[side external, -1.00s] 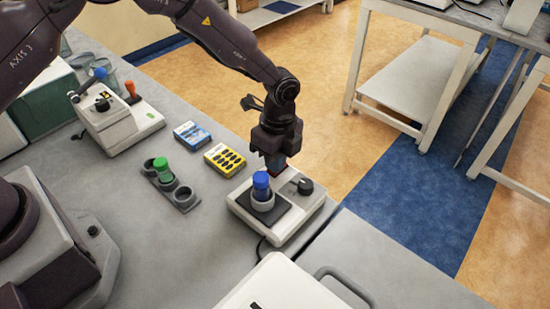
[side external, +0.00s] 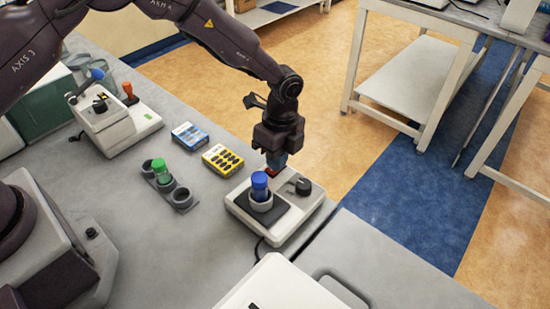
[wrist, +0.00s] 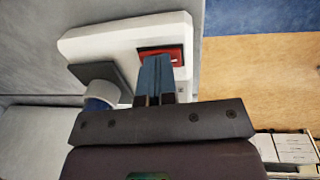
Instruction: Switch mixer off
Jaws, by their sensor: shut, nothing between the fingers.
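The mixer (side external: 287,222) is a pale box with a dark pad, near the bench's right edge. A blue-capped vial (side external: 259,182) stands in its grey round holder (side external: 261,204). A black knob (side external: 303,187) is on its right part. A red rocker switch (side external: 272,173) is at its far end; it also shows in the wrist view (wrist: 174,51). My gripper (side external: 275,168) points down with its blue fingers shut and empty. In the wrist view the fingertips (wrist: 155,58) overlap the switch; I cannot tell whether they touch it, nor the switch's position.
Yellow (side external: 223,159) and blue (side external: 189,135) boxes lie left of the mixer. A rack (side external: 181,199) holds a green-capped vial (side external: 161,166). Another device (side external: 115,124) with levers stands at the back left. A white case (side external: 280,290) is in front.

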